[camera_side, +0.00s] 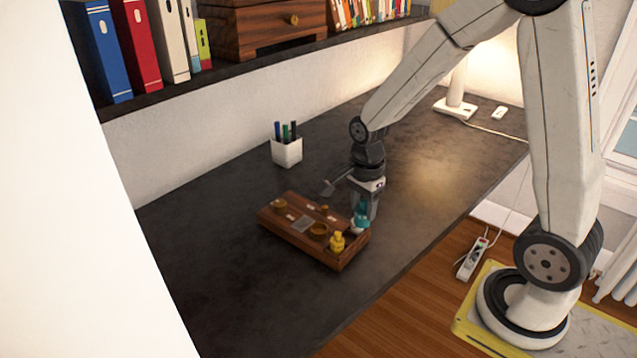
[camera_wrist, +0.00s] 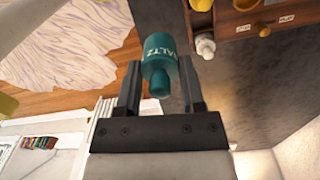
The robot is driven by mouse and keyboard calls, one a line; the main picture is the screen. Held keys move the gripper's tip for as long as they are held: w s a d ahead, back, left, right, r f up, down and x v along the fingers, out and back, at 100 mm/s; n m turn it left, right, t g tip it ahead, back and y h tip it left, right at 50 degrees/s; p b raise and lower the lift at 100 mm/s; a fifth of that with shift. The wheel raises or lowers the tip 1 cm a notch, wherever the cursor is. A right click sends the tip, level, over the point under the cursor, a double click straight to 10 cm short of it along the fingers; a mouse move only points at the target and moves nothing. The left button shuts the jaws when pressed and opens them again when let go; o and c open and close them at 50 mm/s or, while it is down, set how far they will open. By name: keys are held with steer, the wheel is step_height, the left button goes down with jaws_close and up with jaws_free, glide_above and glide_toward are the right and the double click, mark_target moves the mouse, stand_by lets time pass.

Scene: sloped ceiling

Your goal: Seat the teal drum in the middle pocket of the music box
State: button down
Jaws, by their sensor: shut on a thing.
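The teal drum (camera_side: 362,214), lettered "WALTZ", is between the fingers of my gripper (camera_side: 366,204), which is shut on it. The wrist view also shows the drum (camera_wrist: 161,58) and both fingers (camera_wrist: 160,88), with the drum clear of the box there. The wooden music box (camera_side: 286,228) lies on the dark desk, just left of and below my gripper in the side view. Round brown fittings (camera_side: 318,230) show on its top; I cannot tell which is the middle pocket. A yellow drum (camera_side: 337,242) stands upright at its near right part.
A white knob-like piece (camera_wrist: 205,46) sits beside the box's edge in the wrist view. A white pen cup (camera_side: 287,151) stands behind the box. A lamp (camera_side: 456,102) is at the far right. The desk's front left is clear.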

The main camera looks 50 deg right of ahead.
steer(key=shift+s+r, duration=0.1)
steer(key=shift+s, duration=0.2)
steer(key=shift+s, duration=0.1)
stand_by(0.4)
steer(key=s+d, duration=0.1)
steer(key=s, duration=0.6)
steer(key=shift+d+r, duration=0.15)
steer(key=shift+d, duration=0.05)
steer(key=shift+w, duration=0.15)
steer(key=w+f, duration=0.2)
steer(key=w, duration=0.2)
steer(key=w+d+f, duration=0.1)
steer(key=w+f, duration=0.2)
steer(key=w, duration=0.1)
steer(key=w+d+f, duration=0.1)
steer(key=w+f, duration=0.2)
steer(key=w, duration=0.1)
steer(key=shift+w+d+f, duration=0.15)
steer(key=shift+d+f, duration=0.05)
steer(key=shift+f, duration=0.05)
steer(key=shift+w+f, duration=0.4)
